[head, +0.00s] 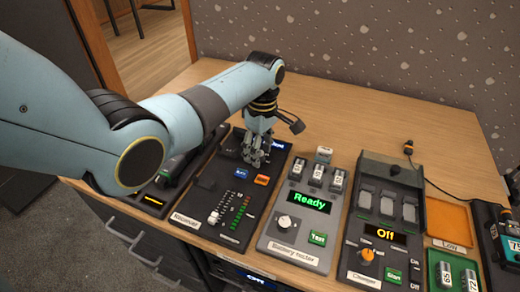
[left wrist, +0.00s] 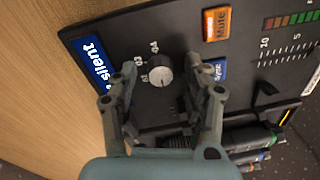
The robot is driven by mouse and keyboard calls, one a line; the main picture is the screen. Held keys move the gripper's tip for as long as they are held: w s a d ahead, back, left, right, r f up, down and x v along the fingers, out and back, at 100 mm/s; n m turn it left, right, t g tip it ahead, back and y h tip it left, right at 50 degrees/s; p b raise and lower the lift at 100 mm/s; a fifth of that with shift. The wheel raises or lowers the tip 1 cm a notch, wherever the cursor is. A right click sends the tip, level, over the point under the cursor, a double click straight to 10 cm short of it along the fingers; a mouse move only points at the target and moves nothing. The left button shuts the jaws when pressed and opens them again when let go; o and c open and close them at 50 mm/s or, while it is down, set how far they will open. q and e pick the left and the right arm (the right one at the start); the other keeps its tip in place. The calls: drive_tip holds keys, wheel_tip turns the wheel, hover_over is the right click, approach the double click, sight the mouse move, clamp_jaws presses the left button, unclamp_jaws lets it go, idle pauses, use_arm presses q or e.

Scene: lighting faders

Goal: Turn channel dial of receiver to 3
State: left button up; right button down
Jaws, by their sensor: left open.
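The receiver (head: 207,184) is a dark panel with a label, a fader and rows of coloured level lights. My left gripper (head: 254,158) is over its far end and hides the dial in the head view. In the left wrist view the channel dial (left wrist: 160,76) is a small round grey knob with small numbers around its left and far sides. Its pointer setting is too small to tell. My left gripper (left wrist: 161,68) is open, one finger on each side of the dial, with visible gaps to it. My right gripper is not in view.
Beside the dial are a blue Sync button (left wrist: 219,71), an orange Mute button (left wrist: 216,24) and a blue screen reading "silent" (left wrist: 94,66). The battery tester (head: 294,225) and charger (head: 377,240) stand to the right. The table's back (head: 340,110) is clear.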

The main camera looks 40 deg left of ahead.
use_arm(q)
drive_tip(key=shift+c, duration=0.2)
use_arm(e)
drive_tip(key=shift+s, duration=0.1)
use_arm(q)
drive_tip(key=c, duration=0.5)
clamp_jaws()
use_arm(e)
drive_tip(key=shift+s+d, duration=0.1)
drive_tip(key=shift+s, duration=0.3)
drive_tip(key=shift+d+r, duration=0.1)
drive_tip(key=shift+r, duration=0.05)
